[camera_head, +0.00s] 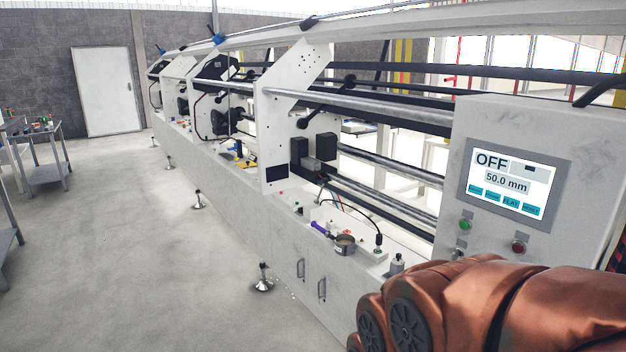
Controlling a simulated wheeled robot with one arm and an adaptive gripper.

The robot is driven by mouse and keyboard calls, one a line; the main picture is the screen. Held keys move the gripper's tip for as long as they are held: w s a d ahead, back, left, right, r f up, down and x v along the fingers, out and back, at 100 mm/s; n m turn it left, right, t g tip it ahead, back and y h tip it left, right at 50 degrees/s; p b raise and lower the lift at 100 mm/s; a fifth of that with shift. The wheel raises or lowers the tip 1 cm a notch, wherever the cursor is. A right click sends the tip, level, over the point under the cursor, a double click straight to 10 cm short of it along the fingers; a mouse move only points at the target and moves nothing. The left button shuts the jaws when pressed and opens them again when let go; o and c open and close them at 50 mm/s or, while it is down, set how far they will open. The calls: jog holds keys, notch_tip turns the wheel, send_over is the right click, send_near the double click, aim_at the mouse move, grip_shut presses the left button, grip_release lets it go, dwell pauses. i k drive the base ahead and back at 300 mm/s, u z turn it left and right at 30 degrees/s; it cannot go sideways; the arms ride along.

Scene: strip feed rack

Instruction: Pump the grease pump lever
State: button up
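A small pump-like fitting with a thin upright rod and black knob (378,238) stands on the white ledge of the machine, right of centre. A small round metal pot (345,244) sits left of it, with a purple-handled tool (319,228) beside it. A grey bottle-like can (396,263) stands to the right. I cannot tell for sure which of these is the grease pump lever. My copper-coloured arm fills the lower right corner. My gripper is out of view.
The long white machine (285,240) runs from right to far left, on round feet (263,279). A control panel screen (514,181) reads OFF and 50.0 mm, with green and red buttons below. The concrete floor (150,250) is clear. A cart (42,160) stands far left.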

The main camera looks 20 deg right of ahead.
aim_at(325, 181)
jog(key=u, duration=0.5)
jog(key=i, duration=2.35)
jog(key=z, duration=0.5)
